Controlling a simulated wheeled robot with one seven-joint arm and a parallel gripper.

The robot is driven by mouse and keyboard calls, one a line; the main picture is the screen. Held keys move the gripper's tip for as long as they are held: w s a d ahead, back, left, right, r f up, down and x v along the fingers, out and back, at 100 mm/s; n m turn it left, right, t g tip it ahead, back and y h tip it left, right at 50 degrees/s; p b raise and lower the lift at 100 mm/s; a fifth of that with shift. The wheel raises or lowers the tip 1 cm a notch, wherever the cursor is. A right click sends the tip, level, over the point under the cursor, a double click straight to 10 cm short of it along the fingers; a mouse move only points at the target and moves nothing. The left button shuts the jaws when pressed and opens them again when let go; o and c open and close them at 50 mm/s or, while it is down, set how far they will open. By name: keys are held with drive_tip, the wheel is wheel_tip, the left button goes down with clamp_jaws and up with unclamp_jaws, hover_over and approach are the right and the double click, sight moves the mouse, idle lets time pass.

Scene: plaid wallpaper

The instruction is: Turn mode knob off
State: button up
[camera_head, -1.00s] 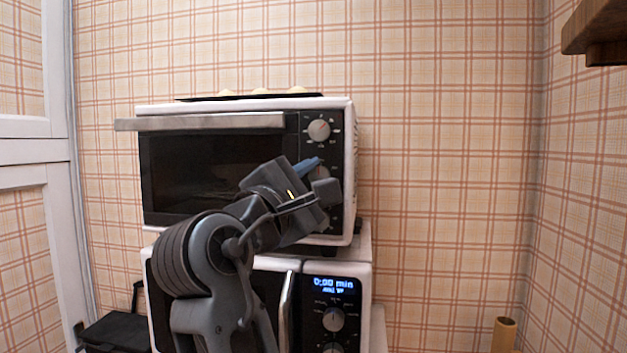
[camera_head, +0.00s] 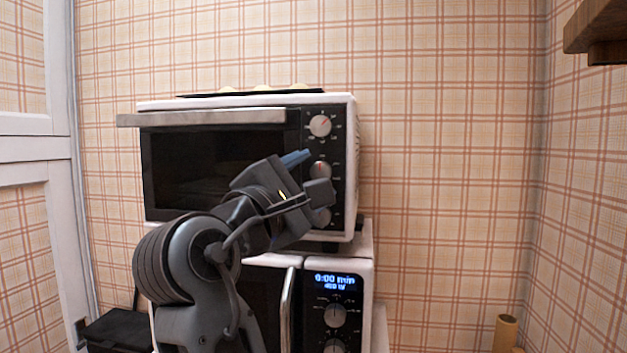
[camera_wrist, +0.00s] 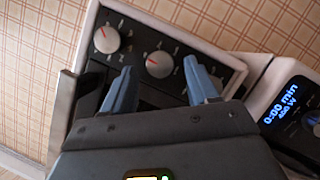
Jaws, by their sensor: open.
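A white toaster oven (camera_head: 349,180) with a dark front panel has a column of three round knobs at its right. In the wrist view, one knob (camera_wrist: 106,40) with a red mark sits upper left. A second knob (camera_wrist: 159,64) lies between my open blue fingertips, seemingly beyond them. My gripper (camera_head: 300,163) is empty in front of the panel; contact cannot be told. Which knob is the mode knob cannot be read.
The oven stands on a microwave (camera_head: 367,285) with a lit display and its own knobs. A horizontal handle bar (camera_head: 200,118) juts from the oven's upper front. A dark tray (camera_head: 250,93) lies on top. A wooden shelf (camera_head: 600,30) is at upper right.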

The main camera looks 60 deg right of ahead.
drive_tip(key=b+v, duration=0.1)
drive_tip(key=v, duration=0.5)
idle(0.5)
